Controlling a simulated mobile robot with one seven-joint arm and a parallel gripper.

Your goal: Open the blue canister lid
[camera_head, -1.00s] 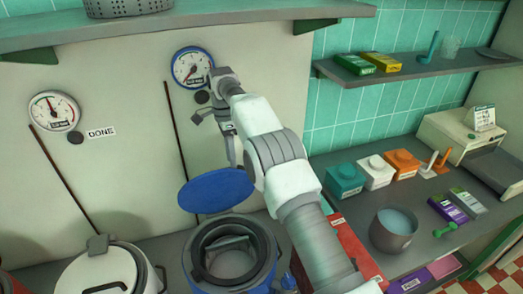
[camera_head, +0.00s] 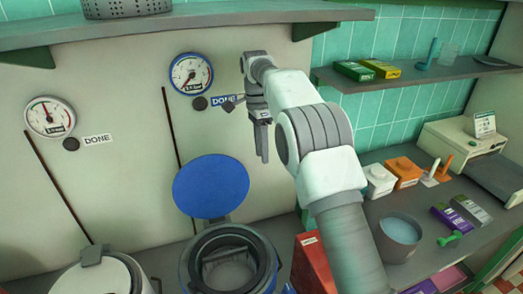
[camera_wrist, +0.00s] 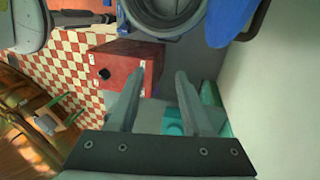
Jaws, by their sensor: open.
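The blue canister (camera_head: 228,262) stands at the bottom middle of the head view, its round mouth uncovered. Its blue lid (camera_head: 211,187) stands raised on its hinge behind the mouth, near the back wall. In the wrist view the canister's rim (camera_wrist: 165,22) and part of the blue lid (camera_wrist: 230,20) show at the top edge.
A white canister (camera_head: 95,277) stands at the left. A red box (camera_head: 313,262) is right of the blue canister. A grey pot (camera_head: 397,236) and small boxes line the right counter. A shelf (camera_head: 415,77) hangs above. A blue-rimmed gauge (camera_head: 191,74) is on the wall.

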